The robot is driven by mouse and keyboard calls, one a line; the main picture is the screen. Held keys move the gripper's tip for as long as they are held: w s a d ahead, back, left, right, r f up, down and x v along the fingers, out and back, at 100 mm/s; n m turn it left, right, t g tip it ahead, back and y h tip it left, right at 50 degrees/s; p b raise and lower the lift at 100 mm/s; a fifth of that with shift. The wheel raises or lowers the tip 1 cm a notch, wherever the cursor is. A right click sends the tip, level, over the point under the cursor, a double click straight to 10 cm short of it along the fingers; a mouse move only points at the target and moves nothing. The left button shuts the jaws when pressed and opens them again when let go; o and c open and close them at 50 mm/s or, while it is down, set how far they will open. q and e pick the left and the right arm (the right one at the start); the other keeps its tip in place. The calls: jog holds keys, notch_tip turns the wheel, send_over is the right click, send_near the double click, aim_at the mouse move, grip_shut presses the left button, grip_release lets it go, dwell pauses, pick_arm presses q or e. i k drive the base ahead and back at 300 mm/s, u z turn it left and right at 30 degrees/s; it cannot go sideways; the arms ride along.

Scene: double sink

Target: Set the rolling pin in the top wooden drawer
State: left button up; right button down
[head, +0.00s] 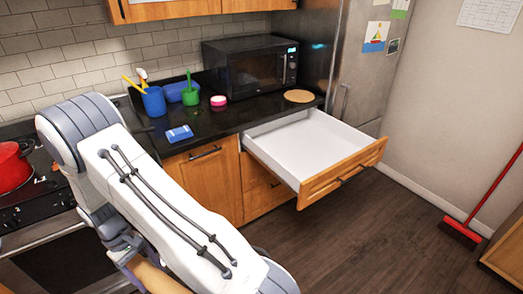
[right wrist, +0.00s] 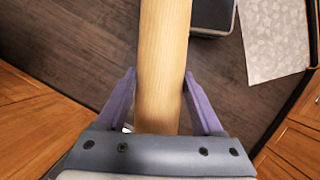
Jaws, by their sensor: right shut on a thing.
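The rolling pin is a light wooden cylinder (right wrist: 163,55) that runs up between the two purple fingers of my right gripper (right wrist: 160,88) in the right wrist view. The fingers are shut on it. In the head view my right gripper (head: 122,250) is at the lower left, with part of the rolling pin (head: 158,277) beside it; my arm hides the rest. The top wooden drawer (head: 345,174) is pulled out, right of centre. Its white inside looks empty. The pin is left of the drawer and apart from it. My left gripper is not in view.
The dark counter (head: 225,122) holds a microwave (head: 250,68), a blue cup (head: 154,101), a green cup (head: 190,96) and a blue sponge (head: 179,134). A red pot (head: 12,168) stands on the stove (head: 40,200). The floor (head: 360,235) before the drawer is clear; a red broom (head: 460,232) leans at right.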

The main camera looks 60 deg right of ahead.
aim_at(305, 148)
jog(key=k, duration=0.25)
jog(key=z, duration=0.7)
